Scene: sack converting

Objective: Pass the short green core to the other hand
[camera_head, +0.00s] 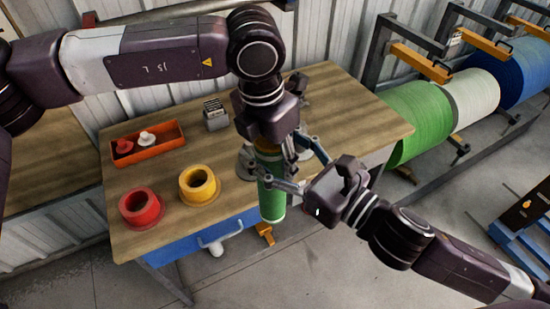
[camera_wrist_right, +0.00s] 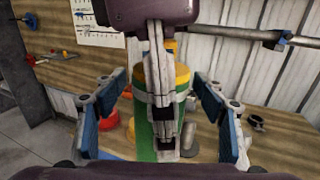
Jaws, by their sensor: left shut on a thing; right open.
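The short green core (camera_head: 271,203) hangs upright in front of the table edge. My left gripper (camera_head: 272,155) comes down from above and is shut on its upper part. In the right wrist view the green core (camera_wrist_right: 143,132) stands in the middle, with a yellow band at its top and a finger of my left gripper (camera_wrist_right: 163,100) across its near face. My right gripper (camera_head: 289,166) is open, with its fingers reaching toward the core from the right. In its wrist view, its blue-padded fingers stand either side of the core with gaps.
On the wooden table (camera_head: 230,229) stand a red core (camera_head: 141,207), a yellow core (camera_head: 199,185), an orange tray (camera_head: 160,152) and a small dark-slotted block (camera_head: 215,115). Big green (camera_head: 418,120), white and blue rolls stand at the right. Open floor lies in front.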

